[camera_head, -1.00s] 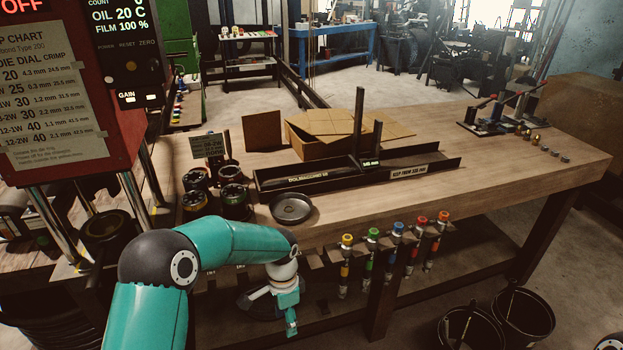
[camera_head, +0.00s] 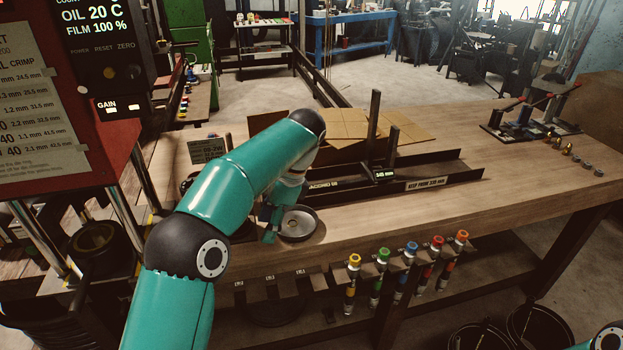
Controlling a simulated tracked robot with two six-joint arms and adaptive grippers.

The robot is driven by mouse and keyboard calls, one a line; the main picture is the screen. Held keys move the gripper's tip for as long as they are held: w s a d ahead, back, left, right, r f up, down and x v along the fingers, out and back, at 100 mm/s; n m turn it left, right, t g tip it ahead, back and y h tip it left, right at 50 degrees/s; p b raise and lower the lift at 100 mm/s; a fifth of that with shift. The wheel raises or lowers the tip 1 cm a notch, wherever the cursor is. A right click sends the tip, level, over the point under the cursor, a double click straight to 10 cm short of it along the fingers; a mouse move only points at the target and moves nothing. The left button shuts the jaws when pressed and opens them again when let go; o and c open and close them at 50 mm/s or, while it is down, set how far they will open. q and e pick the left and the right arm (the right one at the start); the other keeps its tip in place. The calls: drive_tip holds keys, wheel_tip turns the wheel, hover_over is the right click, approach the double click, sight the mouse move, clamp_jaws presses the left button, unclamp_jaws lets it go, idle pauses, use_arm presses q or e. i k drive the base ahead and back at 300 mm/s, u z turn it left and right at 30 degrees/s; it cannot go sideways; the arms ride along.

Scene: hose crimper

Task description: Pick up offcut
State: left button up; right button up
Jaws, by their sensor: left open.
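I cannot make out an offcut for certain in the head view. A round shallow metal dish (camera_head: 299,224) sits near the bench's front edge, and no separate piece shows clearly in it. My left gripper (camera_head: 269,232) is open and points down just left of the dish, partly overlapping its left rim in the picture. Whether they touch, I cannot tell. My left arm hides part of the die pots and the left end of the long black trough (camera_head: 437,173). My right gripper is out of view.
An open cardboard box (camera_head: 350,127) stands behind the trough. The red crimper (camera_head: 112,165) stands at left. Colour-banded tools (camera_head: 381,275) hang along the bench's front edge. A small fixture (camera_head: 519,125) stands at the far right. The bench (camera_head: 452,205) is clear between trough and front edge.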

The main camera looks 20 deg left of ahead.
sight(330, 186)
drive_tip(key=i, duration=1.1)
drive_tip(key=z, duration=0.1)
